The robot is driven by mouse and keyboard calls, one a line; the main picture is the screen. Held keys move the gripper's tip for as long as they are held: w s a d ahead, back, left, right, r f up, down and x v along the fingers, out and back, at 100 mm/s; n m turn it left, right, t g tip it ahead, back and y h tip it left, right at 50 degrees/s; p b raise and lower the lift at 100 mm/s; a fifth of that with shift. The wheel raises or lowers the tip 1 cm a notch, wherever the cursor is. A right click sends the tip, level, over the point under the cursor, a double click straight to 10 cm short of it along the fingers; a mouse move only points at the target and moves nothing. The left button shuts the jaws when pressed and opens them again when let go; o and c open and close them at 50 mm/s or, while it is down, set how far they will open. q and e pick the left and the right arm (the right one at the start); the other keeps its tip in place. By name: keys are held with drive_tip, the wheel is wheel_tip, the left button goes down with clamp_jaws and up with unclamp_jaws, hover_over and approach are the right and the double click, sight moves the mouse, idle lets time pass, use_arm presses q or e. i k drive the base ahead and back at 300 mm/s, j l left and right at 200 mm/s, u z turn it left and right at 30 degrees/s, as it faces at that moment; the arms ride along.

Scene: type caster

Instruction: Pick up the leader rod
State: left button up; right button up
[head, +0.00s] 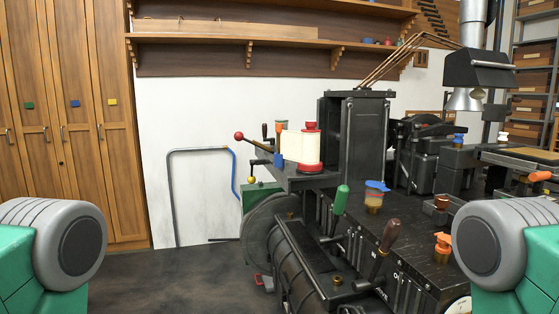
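I cannot tell for certain which part is the leader rod. The black type caster (375,245) fills the middle and right of the head view. On its upper left stands a red-flanged spool (312,148) with cream paper beside it. A rod with a red ball end (239,136) slants beside the paper. A green-handled lever (341,199) and a brown-handled lever (390,235) rise from the nearer part of the machine. Neither of my grippers is in view; only green and grey parts of my arms show at the left and right edges.
A grey bent pipe (198,150) and a blue hose-like piece (236,180) stand by the white wall. Wooden cabinets (65,110) are at left, a shelf (230,39) above. Dark floor (170,275) is clear at lower left. A metal hood (480,72) hangs at upper right.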

sight(278, 127)
drive_tip(key=i+j+z, duration=0.1)
drive_tip(key=i+j, duration=0.2)
drive_tip(key=i+j+z, duration=0.15)
drive_tip(key=i+j, duration=0.15)
drive_tip(key=j, duration=0.2)
drive_tip(key=i+j+z, duration=0.1)
drive_tip(key=i+j, duration=0.2)
drive_tip(key=j, duration=0.2)
